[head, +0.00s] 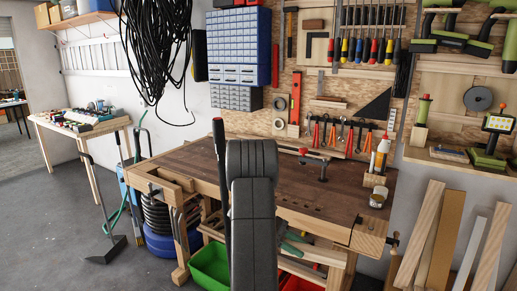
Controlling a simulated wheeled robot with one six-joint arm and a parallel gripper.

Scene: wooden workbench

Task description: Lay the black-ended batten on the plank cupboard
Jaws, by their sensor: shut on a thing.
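My dark grey arm stands upright in the middle of the head view, in front of the workbench, and its fingers are not visible. A long thin black bar (221,185) with a little red at its top stands upright just left of my arm. I cannot tell whether it is the black-ended batten or what holds it, and its lower end is hidden or unclear. I cannot make out a plank cupboard in this view.
The wooden workbench (190,165) has a mostly clear top, with a small tin (377,199) and a glue bottle (381,155) at the right. Several boards (440,240) lean at the far right. A green bin (210,265) sits below the bench. Open floor (50,215) lies left.

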